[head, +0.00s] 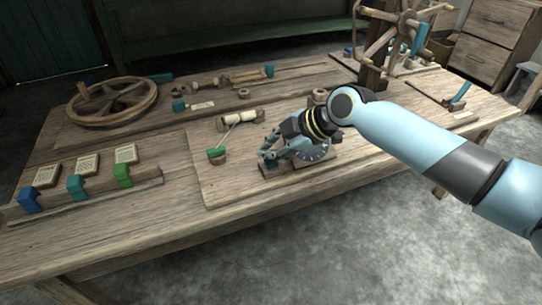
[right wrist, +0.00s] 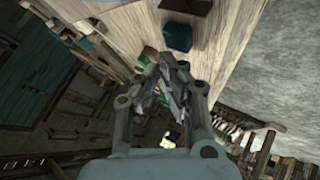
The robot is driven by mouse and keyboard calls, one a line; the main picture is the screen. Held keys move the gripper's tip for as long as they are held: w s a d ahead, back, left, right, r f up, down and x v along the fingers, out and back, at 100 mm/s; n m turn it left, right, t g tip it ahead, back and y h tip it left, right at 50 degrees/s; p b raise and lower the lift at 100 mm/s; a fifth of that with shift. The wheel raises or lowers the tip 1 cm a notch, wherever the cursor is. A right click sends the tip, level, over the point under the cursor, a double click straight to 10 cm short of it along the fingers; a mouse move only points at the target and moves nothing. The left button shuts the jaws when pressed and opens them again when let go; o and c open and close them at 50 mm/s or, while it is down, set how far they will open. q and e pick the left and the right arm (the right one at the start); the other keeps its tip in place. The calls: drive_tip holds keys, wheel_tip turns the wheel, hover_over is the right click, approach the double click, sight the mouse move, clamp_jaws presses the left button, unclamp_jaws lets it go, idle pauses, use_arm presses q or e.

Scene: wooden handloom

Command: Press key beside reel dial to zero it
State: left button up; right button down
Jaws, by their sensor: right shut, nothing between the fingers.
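The reel dial (head: 316,153) is a grey graduated disc standing on a wooden base near the front edge of the table, partly hidden behind my right gripper. My right gripper (head: 267,157) is shut and empty, just left of the dial and low over its base. I cannot tell whether it touches anything. In the right wrist view the shut fingers (right wrist: 172,85) show in front of the wooden surface, with a teal block (right wrist: 178,37) beyond them. I cannot tell whether this block is the key. No key shows clearly in the head view. My left gripper is not in view.
A wound spool (head: 240,119) and a green-ended piece (head: 217,153) lie left of the gripper. A rack with blue, teal and green tabs (head: 76,187) stands at the left. A large wooden wheel (head: 112,102) lies behind.

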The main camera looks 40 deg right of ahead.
sight(270, 162)
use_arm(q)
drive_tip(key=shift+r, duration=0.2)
use_arm(e)
drive_tip(key=shift+r, duration=0.25)
wheel_tip(270, 162, up, 5)
drive_tip(key=p, duration=0.4)
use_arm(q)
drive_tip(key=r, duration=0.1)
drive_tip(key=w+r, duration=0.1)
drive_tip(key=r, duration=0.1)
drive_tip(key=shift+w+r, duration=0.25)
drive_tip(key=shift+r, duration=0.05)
use_arm(e)
drive_tip(key=shift+f, duration=0.1)
